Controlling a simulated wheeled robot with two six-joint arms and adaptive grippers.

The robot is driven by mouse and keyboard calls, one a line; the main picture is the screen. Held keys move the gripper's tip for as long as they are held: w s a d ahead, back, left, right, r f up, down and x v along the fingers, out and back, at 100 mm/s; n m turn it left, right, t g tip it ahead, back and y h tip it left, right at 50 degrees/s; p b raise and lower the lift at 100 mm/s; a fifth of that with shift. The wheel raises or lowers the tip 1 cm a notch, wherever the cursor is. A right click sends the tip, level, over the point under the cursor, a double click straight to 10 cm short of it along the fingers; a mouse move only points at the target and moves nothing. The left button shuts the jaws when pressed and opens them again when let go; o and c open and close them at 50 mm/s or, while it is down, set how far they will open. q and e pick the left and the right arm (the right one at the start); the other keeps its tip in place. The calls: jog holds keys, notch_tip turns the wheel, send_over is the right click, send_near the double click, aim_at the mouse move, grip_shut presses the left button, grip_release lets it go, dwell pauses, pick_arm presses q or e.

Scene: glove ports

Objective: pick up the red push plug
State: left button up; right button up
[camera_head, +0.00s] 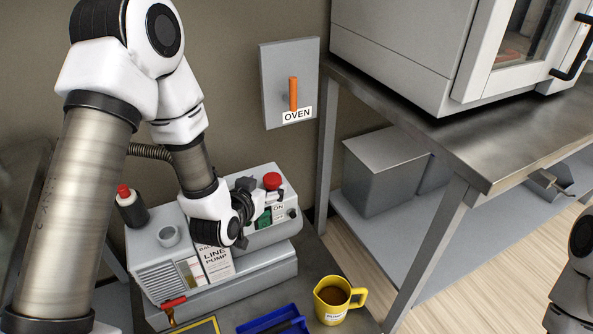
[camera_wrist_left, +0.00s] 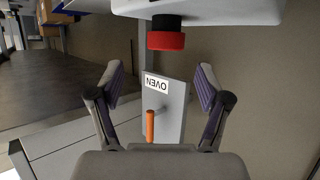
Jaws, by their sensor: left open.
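A red round push knob on a black collar, which looks like the red push plug (camera_head: 272,181), sits on top of the grey line pump's control box (camera_head: 285,214). It also shows in the left wrist view (camera_wrist_left: 166,40), upside down, above the gap between the fingers and beyond their tips. My left gripper (camera_head: 248,205) is open and empty, just left of the control box and lower left of the knob. In the left wrist view its two fingers (camera_wrist_left: 161,80) are spread wide, with nothing between them. My right gripper is out of view.
A black cylinder with a red top (camera_head: 129,205) stands at the pump's left. A red lever (camera_head: 173,302), blue tray (camera_head: 272,322) and yellow mug (camera_head: 332,302) are in front. An OVEN switch plate (camera_head: 279,95) with an orange handle is behind. A metal bench (camera_head: 480,150) stands right.

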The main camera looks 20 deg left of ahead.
aim_at(271, 179)
pick_arm(q)
jog(key=shift+w+f, duration=0.25)
jog(key=shift+w, duration=0.1)
jog(key=x, duration=0.1)
jog(key=b+x, duration=0.1)
jog(key=x, duration=0.1)
jog(key=b+x, duration=0.1)
jog(key=x, duration=0.1)
jog(key=shift+a+f, duration=0.35)
jog(key=shift+f, duration=0.1)
jog(key=shift+w, duration=0.3)
jog(key=c, duration=1.3)
jog(key=shift+r, duration=0.15)
